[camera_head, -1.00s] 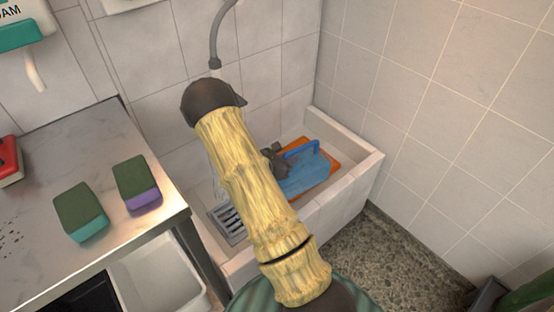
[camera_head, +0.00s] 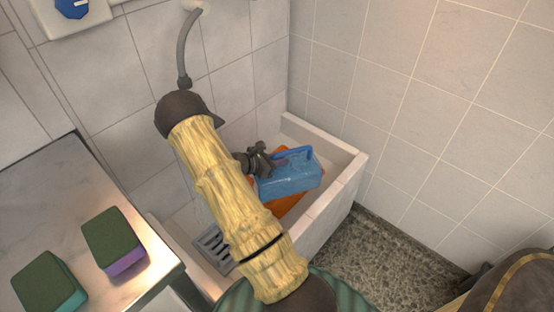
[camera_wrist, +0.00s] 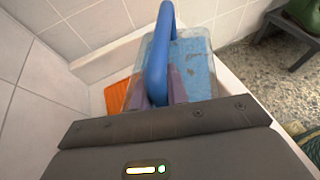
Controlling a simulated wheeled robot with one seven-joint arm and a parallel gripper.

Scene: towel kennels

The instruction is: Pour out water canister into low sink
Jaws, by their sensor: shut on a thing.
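The water canister (camera_head: 289,176) is a clear blue box with a blue handle. My gripper (camera_head: 262,160) is shut on the handle and holds the canister over the low sink (camera_head: 322,210). In the wrist view the canister (camera_wrist: 196,75) hangs beyond the fingers, its blue handle (camera_wrist: 156,62) running between them. The canister looks roughly level in the head view; I cannot tell its exact tilt. The low sink is a pale tiled trough against the wall, with a metal drain grate (camera_head: 213,246) at its near left. My arm hides part of the sink.
An orange item (camera_head: 287,203) lies in the sink beneath the canister; it also shows in the wrist view (camera_wrist: 116,96). A grey hose (camera_head: 183,55) hangs on the wall. A counter at left holds two sponges (camera_head: 114,240). Speckled floor lies right of the sink.

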